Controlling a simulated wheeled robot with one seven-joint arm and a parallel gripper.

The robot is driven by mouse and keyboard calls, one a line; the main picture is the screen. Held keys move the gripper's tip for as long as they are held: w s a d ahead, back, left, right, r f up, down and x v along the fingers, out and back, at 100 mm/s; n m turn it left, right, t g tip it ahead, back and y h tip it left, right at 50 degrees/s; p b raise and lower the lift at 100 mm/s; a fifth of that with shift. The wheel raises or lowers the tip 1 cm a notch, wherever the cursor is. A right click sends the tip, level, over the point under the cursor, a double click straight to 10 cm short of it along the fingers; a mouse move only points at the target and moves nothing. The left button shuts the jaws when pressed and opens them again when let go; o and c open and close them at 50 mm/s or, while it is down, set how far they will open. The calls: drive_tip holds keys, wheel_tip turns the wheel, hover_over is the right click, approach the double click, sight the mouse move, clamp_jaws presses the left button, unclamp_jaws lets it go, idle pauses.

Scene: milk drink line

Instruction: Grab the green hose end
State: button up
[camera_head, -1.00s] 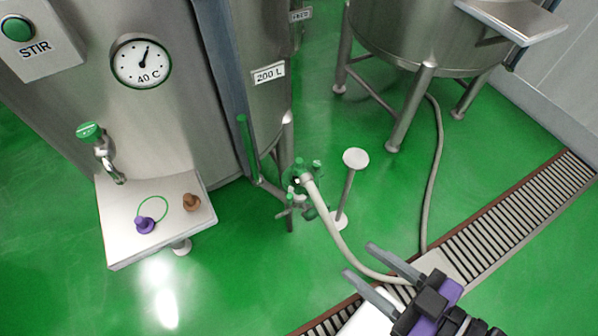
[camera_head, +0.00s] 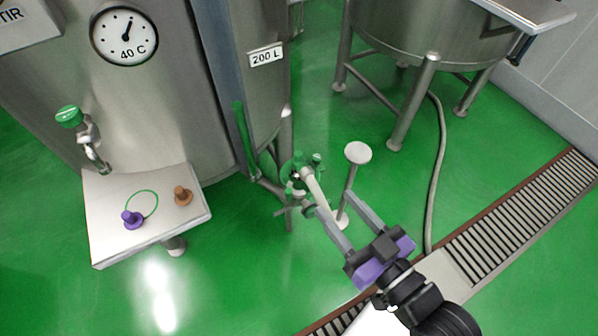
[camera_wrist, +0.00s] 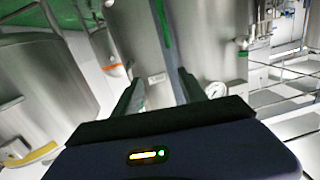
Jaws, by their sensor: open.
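The pale hose (camera_head: 316,187) ends at green fittings (camera_head: 299,160) low beside the tank's leg, left of a white-topped post. I cannot tell exactly where the green hose end stops and the valve parts begin. My gripper (camera_head: 330,202) is open in the head view, its two fingers pointing up-left toward the fittings. The fingertips look close to the hose just below the green end, and one finger overlaps it in the picture. Whether they touch is unclear. The gripper hides much of the lower hose. The wrist view shows both spread fingers (camera_wrist: 160,78) with nothing held between them; the hose end is not discernible there.
A white-topped post (camera_head: 357,153) stands close by on the right. A steel shelf (camera_head: 150,238) with a purple plug (camera_head: 132,219) and a brown plug (camera_head: 183,196) is at left. A floor drain (camera_head: 500,228) crosses the right; green floor lies open between.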

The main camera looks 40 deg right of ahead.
sight(301, 158)
drive_tip(key=w+d+f+m+g+h+b, duration=0.1)
drive_tip(key=w+d+f+b, duration=0.3)
drive_tip(key=w+d+f, duration=0.55)
drive_tip(key=w+d+f+m+g+h+b, duration=0.1)
drive_tip(key=w+d+f+b, duration=0.3)
drive_tip(key=w+d+f, duration=0.55)
drive_tip(key=w+a+f+n+g+y, duration=0.1)
drive_tip(key=w+a+f, duration=0.1)
drive_tip(key=w+a+f+g+y, duration=0.1)
drive_tip(key=a, duration=0.1)
drive_tip(key=shift+w+f+n, duration=0.35)
drive_tip(key=shift+w+n, duration=0.05)
drive_tip(key=shift+x, duration=3.75)
clamp_jaws()
